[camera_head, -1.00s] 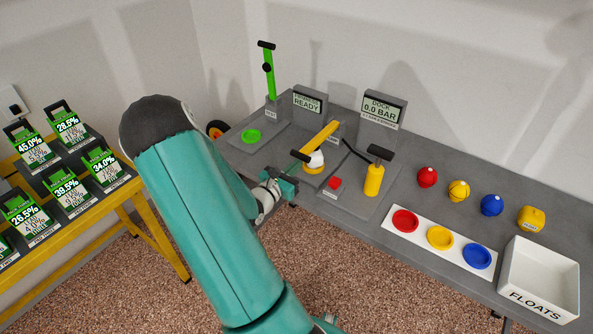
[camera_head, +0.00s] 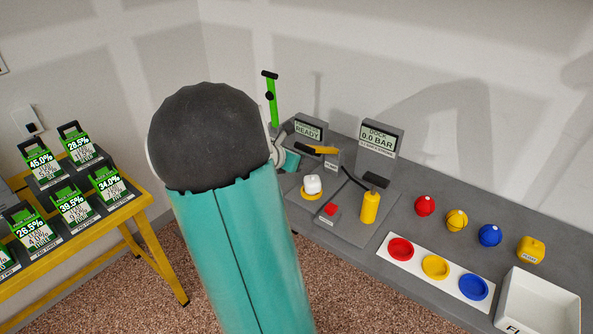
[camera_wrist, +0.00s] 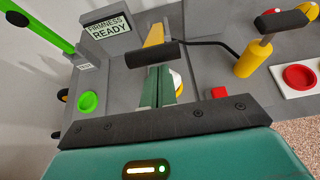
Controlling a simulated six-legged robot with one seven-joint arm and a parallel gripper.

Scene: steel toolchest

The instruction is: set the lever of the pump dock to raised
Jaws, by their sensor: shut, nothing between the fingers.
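The pump dock lever is a yellow bar (camera_head: 325,150) with a black crossbar grip (camera_head: 307,148). It stands off the dock, clear of the white ball (camera_head: 313,184) in its yellow ring; its exact angle is hard to tell. In the wrist view the black grip (camera_wrist: 152,54) lies across the picture just beyond my fingertips, with the yellow bar (camera_wrist: 155,34) behind it. My gripper (camera_wrist: 158,70) is shut and empty, its green fingers close under the grip; I cannot tell if they touch. In the head view my arm hides most of the gripper.
The dock display (camera_head: 378,137) reads 0.0 BAR. A red button (camera_head: 331,209) and a yellow hand pump (camera_head: 370,207) stand on the dock. Balls, coloured dishes and a white bin (camera_head: 536,306) lie to the right.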

